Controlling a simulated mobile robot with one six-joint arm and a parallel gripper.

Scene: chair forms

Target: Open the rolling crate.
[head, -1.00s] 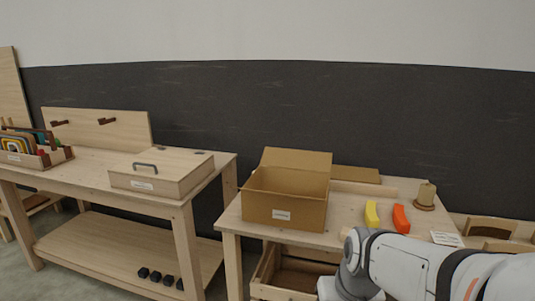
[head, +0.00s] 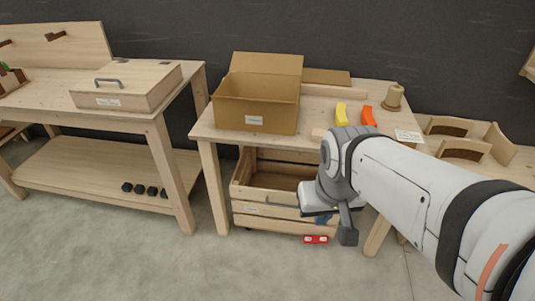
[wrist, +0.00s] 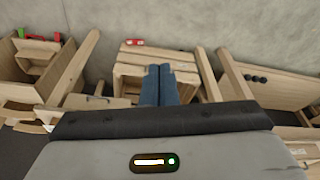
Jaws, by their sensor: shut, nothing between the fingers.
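The rolling crate (head: 255,222) is a slatted wooden box on the floor under the right-hand table. Its open top shows a hollow inside, and a grey bar runs along its front. A pale label is on its front left. My gripper (head: 320,217) is in front of the crate's right part, and my wrist hides that part in the head view. In the wrist view the two blue fingers of my gripper (wrist: 158,85) are together, empty, and overlap the crate (wrist: 125,72). I cannot tell whether they touch it.
A red object (head: 316,239) is by the crate's lower front. The right-hand table (head: 215,131) bears a cardboard box (head: 255,119), a yellow piece (head: 341,115) and an orange piece (head: 368,116). A workbench (head: 185,95) stands at left.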

